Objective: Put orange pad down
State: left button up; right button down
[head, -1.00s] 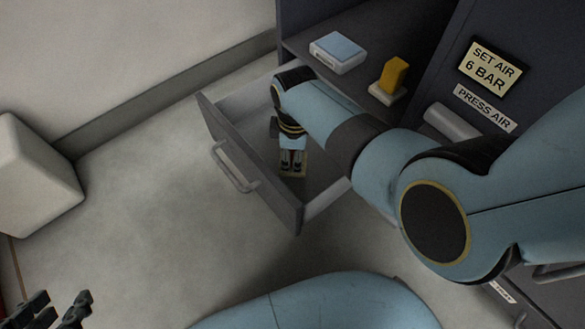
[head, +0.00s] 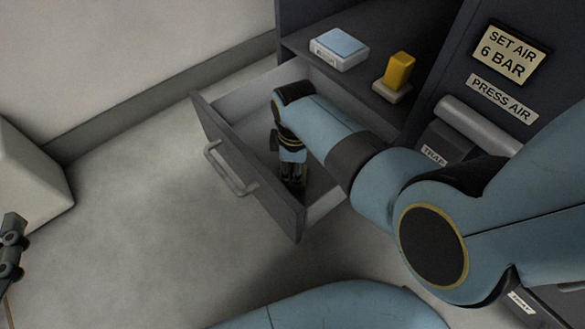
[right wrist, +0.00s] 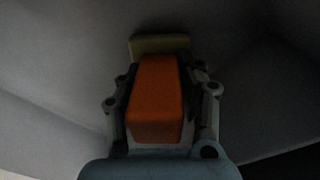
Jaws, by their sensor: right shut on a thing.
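The orange pad (right wrist: 155,100) shows in the right wrist view as an orange block with a tan base (right wrist: 160,44) at its far end. My right gripper (right wrist: 160,90) is shut on the block, one finger on each side. In the head view my right gripper (head: 293,174) points down inside the open drawer (head: 250,168), and its own arm hides most of the pad. I cannot tell whether the base touches the drawer floor. My left gripper (head: 12,248) is at the left edge, partly cut off, far from the drawer.
A yellow pad (head: 399,72) on a pale base and a blue-and-white box (head: 339,48) stand on the shelf above the drawer. Signs and a TRAP-labelled part (head: 434,156) are at right. A white block (head: 30,170) stands at left. Open floor lies before the drawer.

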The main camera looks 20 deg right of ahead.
pick_arm(q)
jog(key=shift+w+r, duration=0.15)
jog(key=shift+r, duration=0.2)
pick_arm(e)
jog(key=shift+f, duration=0.15)
jog(key=c, duration=0.9)
grip_release()
pick_arm(q)
jog(key=shift+w+r+t, duration=0.15)
jog(key=shift+r+t, duration=0.15)
pick_arm(e)
jog(key=shift+o, duration=0.2)
